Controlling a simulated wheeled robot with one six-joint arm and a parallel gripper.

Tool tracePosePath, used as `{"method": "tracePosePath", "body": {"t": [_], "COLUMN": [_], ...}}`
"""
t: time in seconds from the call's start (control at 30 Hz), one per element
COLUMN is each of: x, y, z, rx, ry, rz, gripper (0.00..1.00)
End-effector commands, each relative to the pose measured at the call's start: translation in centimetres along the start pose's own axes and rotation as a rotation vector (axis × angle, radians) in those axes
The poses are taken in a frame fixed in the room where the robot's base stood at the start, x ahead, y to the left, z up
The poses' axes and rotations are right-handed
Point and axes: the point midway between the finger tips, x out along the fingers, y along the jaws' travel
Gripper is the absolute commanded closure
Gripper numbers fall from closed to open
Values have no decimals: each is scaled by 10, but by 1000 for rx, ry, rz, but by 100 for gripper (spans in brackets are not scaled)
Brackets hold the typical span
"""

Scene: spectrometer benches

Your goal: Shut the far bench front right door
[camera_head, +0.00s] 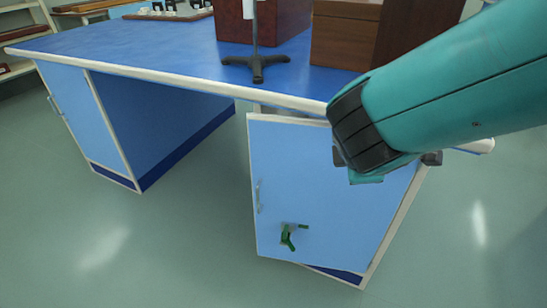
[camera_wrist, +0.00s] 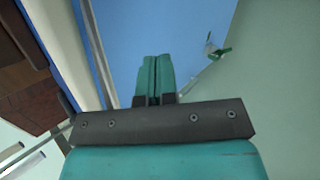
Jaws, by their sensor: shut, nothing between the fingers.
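The front right door (camera_head: 310,185) of the blue bench is a light blue panel with pale edges and a silver handle (camera_head: 259,196) near its left edge. It stands ajar, its handle side out from the cabinet and its right side along the cabinet's right edge. A small green and grey fitting (camera_head: 289,238) shows low on it. In the wrist view the door (camera_wrist: 205,22) fills the area beyond my gripper (camera_wrist: 154,62), whose teal fingers are shut together and empty. My arm hides the door's upper right corner in the head view; contact with the door cannot be told.
The blue benchtop (camera_head: 150,45) has a pale rim and carries a black-footed stand (camera_head: 256,67) and brown wooden boxes (camera_head: 343,38). A left cabinet door (camera_head: 75,105) looks closed. An open knee space lies between the cabinets. The grey-green floor (camera_head: 190,240) in front is clear.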

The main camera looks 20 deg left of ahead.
Motion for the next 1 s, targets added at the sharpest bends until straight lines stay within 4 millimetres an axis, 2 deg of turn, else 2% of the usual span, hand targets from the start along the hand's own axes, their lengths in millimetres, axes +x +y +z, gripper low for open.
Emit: {"method": "tracePosePath", "body": {"t": [0.03,0.1,0.2,0.3,0.4,0.5,0.63,1.0], "x": [17,22,14,-1,-15,-22,-16,36], "y": [-6,-5,-11,-24,-34,-38,-30,26], "z": [-39,-80,-132,-171,-195,-205,-206,-201], "rx": [-191,-449,-762,-992,-1130,-1194,-1207,-1201], "ry": [-46,-139,-281,-417,-517,-572,-588,-587], "rz": [98,247,433,571,656,695,702,698], "gripper": [100,100,100,100,100,100,100,100]}}
